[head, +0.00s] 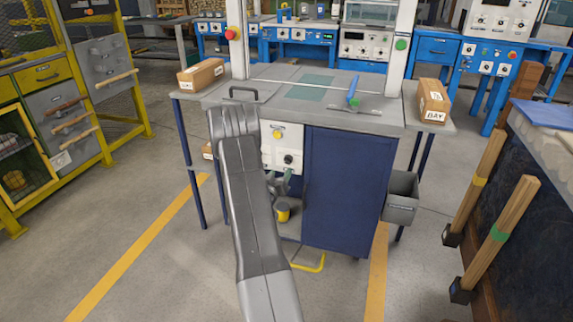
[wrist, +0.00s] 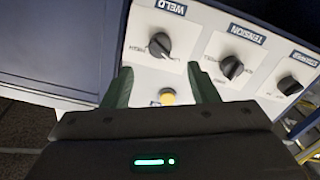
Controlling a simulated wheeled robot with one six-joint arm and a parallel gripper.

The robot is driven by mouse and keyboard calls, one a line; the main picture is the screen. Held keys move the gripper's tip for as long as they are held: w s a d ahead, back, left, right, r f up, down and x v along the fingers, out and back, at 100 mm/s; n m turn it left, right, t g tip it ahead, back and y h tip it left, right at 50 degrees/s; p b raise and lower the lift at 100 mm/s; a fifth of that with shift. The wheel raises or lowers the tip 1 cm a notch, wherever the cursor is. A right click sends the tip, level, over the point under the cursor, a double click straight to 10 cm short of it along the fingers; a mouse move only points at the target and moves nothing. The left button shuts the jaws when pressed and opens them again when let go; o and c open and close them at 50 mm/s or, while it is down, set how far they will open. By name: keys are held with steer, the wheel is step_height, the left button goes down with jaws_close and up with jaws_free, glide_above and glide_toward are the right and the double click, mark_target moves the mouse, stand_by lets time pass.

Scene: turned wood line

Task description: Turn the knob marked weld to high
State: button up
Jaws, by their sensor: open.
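The weld knob (wrist: 160,45) is a round black dial on a white panel, beside a blue WELD label (wrist: 172,6). Small print beside it is hard to read, and I cannot tell its setting for sure. My gripper (wrist: 159,68) is open, with its two green fingertips apart and short of the weld knob, one toward each side of it. Nothing is between the fingers but the view of the panel and a yellow button (wrist: 168,96). In the head view the white panel (head: 270,157) is on the bench front, partly hidden by my arm.
A tension knob (wrist: 232,67) and a third knob (wrist: 290,85) sit to the right on the same panel. A blue cabinet door (head: 342,190) is beside the panel. A grey bin (head: 401,208) hangs at the bench's right. Cardboard boxes (head: 201,74) stand on side shelves.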

mark_target(287, 163)
steer(key=x, duration=0.8)
steer(key=shift+b, duration=0.35)
steer(key=c, duration=1)
